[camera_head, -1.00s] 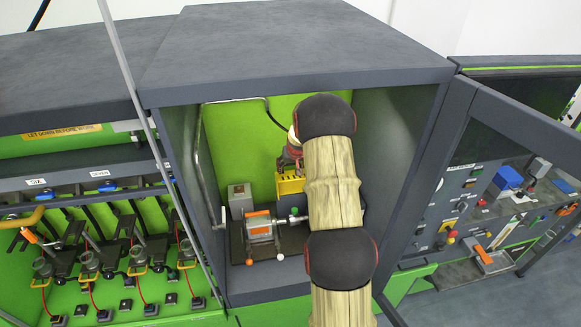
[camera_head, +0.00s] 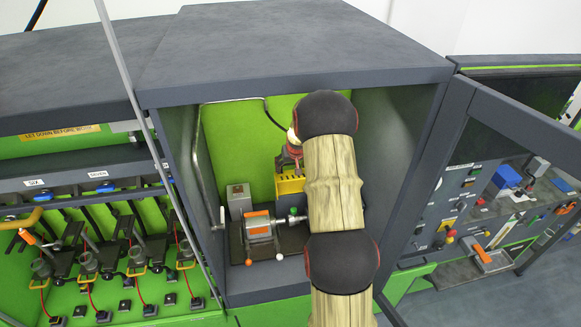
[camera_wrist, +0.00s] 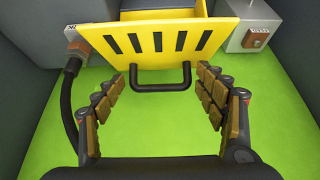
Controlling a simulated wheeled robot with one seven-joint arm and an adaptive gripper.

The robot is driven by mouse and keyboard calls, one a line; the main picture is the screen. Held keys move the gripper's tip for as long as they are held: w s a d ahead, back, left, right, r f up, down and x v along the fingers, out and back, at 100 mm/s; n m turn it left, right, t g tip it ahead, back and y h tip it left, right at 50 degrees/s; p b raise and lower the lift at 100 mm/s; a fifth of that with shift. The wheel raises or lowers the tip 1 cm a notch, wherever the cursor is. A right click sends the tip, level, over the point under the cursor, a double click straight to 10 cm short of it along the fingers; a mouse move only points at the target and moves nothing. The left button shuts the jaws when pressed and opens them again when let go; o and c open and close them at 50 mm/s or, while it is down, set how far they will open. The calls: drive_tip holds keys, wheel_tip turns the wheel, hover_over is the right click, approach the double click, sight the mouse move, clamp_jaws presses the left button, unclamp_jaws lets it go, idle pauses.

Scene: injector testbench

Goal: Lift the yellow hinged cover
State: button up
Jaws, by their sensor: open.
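The yellow hinged cover (camera_wrist: 172,40) is a slotted panel at the top of the wrist view, with a black bar handle (camera_wrist: 160,86) along its edge nearest me. Part of it also shows in the head view (camera_head: 290,185), the rest hidden behind my arm. My gripper (camera_wrist: 165,95) has its fingers spread wide, one on each side of the handle. The handle lies between the fingertips, and neither finger visibly touches it. In the head view my gripper (camera_head: 291,158) is inside the cabinet, mostly hidden by my arm.
The cabinet (camera_head: 428,150) walls stand close on both sides of my arm. A grey box (camera_wrist: 250,25) is right of the cover, and a black cable (camera_wrist: 70,100) runs at left in the wrist view. A clamped machine with an orange part (camera_head: 259,222) sits on the cabinet floor.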

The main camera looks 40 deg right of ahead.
drive_tip(key=s+a, duration=0.6)
drive_tip(key=s, duration=0.3)
drive_tip(key=shift+s+a, duration=0.25)
drive_tip(key=shift+s, duration=0.05)
drive_tip(key=shift+f, duration=0.1)
drive_tip(key=s+a+f+n+y+b, duration=0.1)
drive_tip(key=s+a+n+b, duration=0.1)
drive_tip(key=s+a+b, duration=0.6)
drive_tip(key=s+a+f+n+y+b, duration=0.1)
drive_tip(key=s+a+f+n+b, duration=0.1)
drive_tip(key=s+a+b, duration=0.6)
drive_tip(key=s+a+f+n+y+b, duration=0.1)
drive_tip(key=s+a+b, duration=0.7)
drive_tip(key=a+b, duration=0.8)
drive_tip(key=a+n, duration=0.1)
drive_tip(key=a, duration=0.8)
drive_tip(key=shift+a+f+n+t, duration=0.35)
drive_tip(key=shift+n+t, duration=0.05)
